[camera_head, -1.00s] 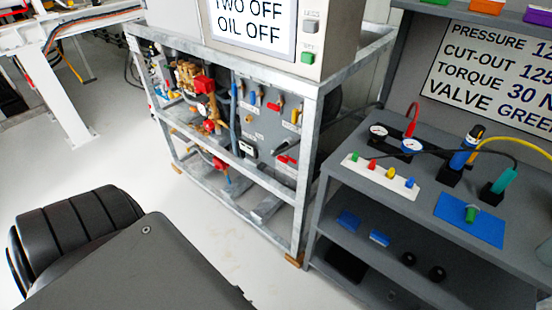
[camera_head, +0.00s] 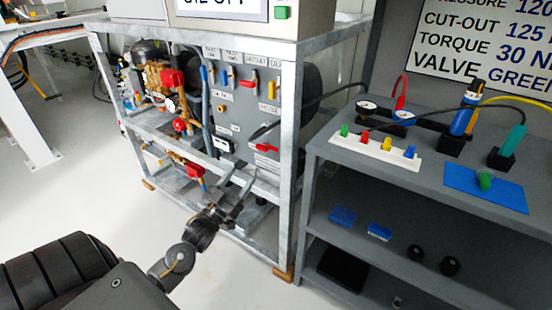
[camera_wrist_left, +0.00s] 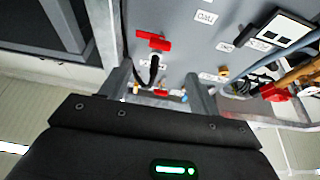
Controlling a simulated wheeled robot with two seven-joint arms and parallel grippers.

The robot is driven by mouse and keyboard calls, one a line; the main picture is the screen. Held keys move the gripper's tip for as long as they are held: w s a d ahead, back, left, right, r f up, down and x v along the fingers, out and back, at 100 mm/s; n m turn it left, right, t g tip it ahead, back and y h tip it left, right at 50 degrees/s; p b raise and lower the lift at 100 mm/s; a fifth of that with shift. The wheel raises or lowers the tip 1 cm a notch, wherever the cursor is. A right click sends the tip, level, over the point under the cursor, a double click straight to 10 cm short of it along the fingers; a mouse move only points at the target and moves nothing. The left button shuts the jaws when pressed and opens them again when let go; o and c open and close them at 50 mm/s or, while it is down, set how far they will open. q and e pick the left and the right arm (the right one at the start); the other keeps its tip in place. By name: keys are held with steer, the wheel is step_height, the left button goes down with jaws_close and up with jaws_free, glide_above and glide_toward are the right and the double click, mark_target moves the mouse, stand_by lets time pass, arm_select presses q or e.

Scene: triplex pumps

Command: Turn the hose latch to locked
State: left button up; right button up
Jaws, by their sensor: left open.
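The grey pump panel (camera_head: 232,105) stands inside a metal frame. A red handle (camera_head: 266,148), which looks like the hose latch, sits low on its right side, below the HOSE label (camera_head: 268,108), with a black hose beside it. In the left wrist view a red T-shaped handle (camera_wrist_left: 153,41) with a black hose shows on the panel, beyond my fingers. Whether it is locked cannot be told. My left gripper (camera_head: 237,183) is open and empty, below and left of the red handle, apart from it. Its spread fingers also show in the left wrist view (camera_wrist_left: 160,86). My right gripper is out of view.
The frame's front post (camera_head: 290,160) and lower rail (camera_head: 225,170) stand close to my left gripper. Other coloured valve handles line the panel's top. A grey bench (camera_head: 330,165) with gauges and coloured plugs stands right. The floor at left is clear.

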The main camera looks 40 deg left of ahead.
mark_target(260, 150)
arm_select(q)
steer(key=x, duration=0.9)
steer(key=shift+w+b, duration=0.2)
steer(key=shift+b, duration=0.2)
steer(key=shift+w+r, duration=0.25)
steer(key=shift+w, duration=0.35)
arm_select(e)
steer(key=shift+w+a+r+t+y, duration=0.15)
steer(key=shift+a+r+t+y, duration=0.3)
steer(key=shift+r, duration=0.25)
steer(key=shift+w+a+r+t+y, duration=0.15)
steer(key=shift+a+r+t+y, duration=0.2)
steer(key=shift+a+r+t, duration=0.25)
arm_select(q)
steer(key=shift+c, duration=0.4)
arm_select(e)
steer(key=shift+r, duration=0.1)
arm_select(q)
steer(key=c, duration=0.9)
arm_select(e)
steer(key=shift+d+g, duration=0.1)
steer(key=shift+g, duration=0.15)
